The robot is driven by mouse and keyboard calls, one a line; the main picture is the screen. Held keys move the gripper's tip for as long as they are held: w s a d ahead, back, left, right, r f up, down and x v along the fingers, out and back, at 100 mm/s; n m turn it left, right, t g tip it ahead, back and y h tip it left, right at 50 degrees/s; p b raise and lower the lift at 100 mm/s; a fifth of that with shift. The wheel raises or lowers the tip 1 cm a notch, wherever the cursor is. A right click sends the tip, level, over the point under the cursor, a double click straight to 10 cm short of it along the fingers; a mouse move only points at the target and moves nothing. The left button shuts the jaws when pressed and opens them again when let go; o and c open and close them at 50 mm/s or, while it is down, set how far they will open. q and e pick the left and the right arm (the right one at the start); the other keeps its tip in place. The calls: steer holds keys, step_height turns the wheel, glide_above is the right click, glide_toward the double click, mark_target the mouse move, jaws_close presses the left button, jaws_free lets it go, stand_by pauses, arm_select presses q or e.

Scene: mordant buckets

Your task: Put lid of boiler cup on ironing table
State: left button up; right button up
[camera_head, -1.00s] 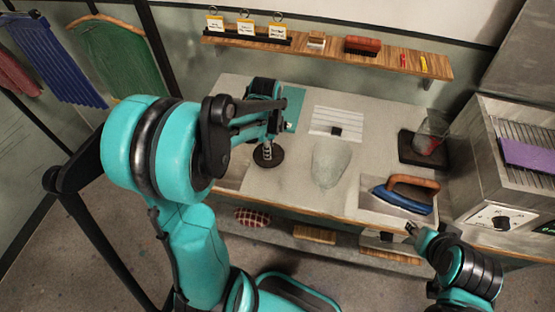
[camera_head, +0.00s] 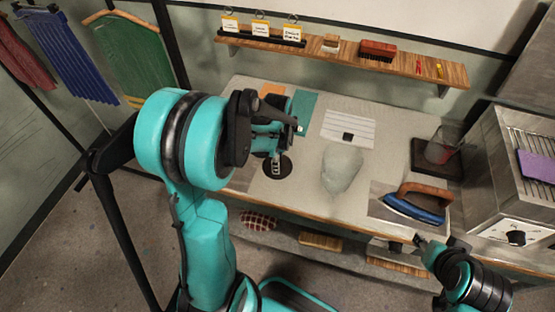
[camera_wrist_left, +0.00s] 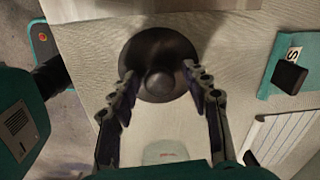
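A round dark lid with a knob (camera_head: 284,171) lies flat on the pale ironing table (camera_head: 390,125), near its front edge. In the left wrist view the lid (camera_wrist_left: 160,50) shows from above, its knob facing the camera. My left gripper (camera_head: 275,160) is over the lid, pointing down. In the left wrist view its two fingers (camera_wrist_left: 160,82) are spread apart, one on each side of the knob, with gaps visible. A clear glass cup (camera_head: 440,150) stands on a dark base at the table's right. My right gripper (camera_head: 419,240) is small, low at the right, its fingers unclear.
A blue iron (camera_head: 415,207) with a wooden handle sits at the table's right front. A translucent rounded thing (camera_head: 341,168) and a white striped sheet (camera_head: 348,126) lie mid-table. A grey machine (camera_head: 515,180) stands at far right. A wooden shelf (camera_head: 340,57) runs behind.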

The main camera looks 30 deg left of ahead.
arm_select(q)
steer(key=shift+r, duration=0.3)
step_height(320, 180, up, 11)
steer(key=p, duration=0.4)
steer(key=s+d+r+n+t, duration=0.2)
steer(key=s+d+n+t, duration=0.1)
steer(key=s+d+n, duration=0.2)
steer(key=s+d+r+n+t, duration=0.3)
steer(key=s+d+n, duration=0.3)
steer(key=n, duration=0.2)
steer(key=shift+r+n+t, duration=0.3)
steer(key=shift+d, duration=0.1)
step_height(320, 180, down, 6)
steer(key=b, duration=0.5)
steer(key=shift+r+b, duration=0.2)
steer(key=shift+b, duration=0.15)
